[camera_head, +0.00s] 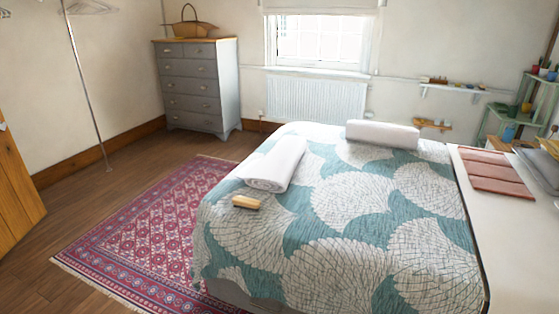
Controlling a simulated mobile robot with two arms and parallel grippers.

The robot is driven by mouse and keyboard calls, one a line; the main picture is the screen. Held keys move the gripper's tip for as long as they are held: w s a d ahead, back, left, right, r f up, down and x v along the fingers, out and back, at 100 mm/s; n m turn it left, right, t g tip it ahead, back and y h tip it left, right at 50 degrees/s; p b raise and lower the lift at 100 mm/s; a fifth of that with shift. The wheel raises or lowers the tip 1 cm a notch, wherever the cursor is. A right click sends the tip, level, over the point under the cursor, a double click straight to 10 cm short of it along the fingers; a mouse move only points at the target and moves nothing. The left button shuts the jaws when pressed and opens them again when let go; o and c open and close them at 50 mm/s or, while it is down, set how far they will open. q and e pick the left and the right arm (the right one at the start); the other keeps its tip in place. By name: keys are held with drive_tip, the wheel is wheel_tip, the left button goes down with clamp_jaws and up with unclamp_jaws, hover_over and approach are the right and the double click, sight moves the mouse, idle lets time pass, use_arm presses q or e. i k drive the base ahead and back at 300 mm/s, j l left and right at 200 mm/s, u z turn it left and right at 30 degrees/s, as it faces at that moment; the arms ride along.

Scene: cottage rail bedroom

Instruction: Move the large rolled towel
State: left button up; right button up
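A large white rolled towel (275,165) lies on the left part of the bed, its spiral end facing me. A second white roll (382,134), a rolled towel or bolster, lies crosswise at the far side of the bed. I cannot tell for sure which of the two is larger. Both rest on the teal and white patterned bedspread (340,265). Neither of my grippers is in view.
A small wooden block or brush (246,202) lies near the towel's spiral end. A patterned red rug (140,235) covers the floor left of the bed. A grey dresser (195,85) with a basket (187,27) stands at the back. A white surface (515,250) adjoins the bed's right side.

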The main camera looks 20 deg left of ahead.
sight(274, 173)
drive_tip(key=i+j+u, duration=0.2)
drive_tip(key=j+u, duration=0.2)
drive_tip(key=i+j+u, duration=0.25)
drive_tip(key=u, duration=0.2)
drive_tip(key=i+j+u, duration=0.2)
drive_tip(key=u, duration=0.2)
drive_tip(key=i+j+u, duration=0.1)
drive_tip(key=i+u, duration=0.35)
drive_tip(key=i+j+u, duration=0.15)
drive_tip(key=i+u, duration=0.6)
drive_tip(key=i+z, duration=0.35)
drive_tip(key=i, duration=0.35)
drive_tip(key=i+j+z, duration=0.35)
drive_tip(key=i, duration=0.3)
drive_tip(key=i+l+z, duration=0.1)
drive_tip(key=i+z, duration=0.55)
drive_tip(key=z, duration=0.2)
drive_tip(key=i+j+z, duration=0.15)
drive_tip(key=i+z, duration=0.25)
drive_tip(key=i+j+z, duration=0.2)
drive_tip(key=z, duration=0.2)
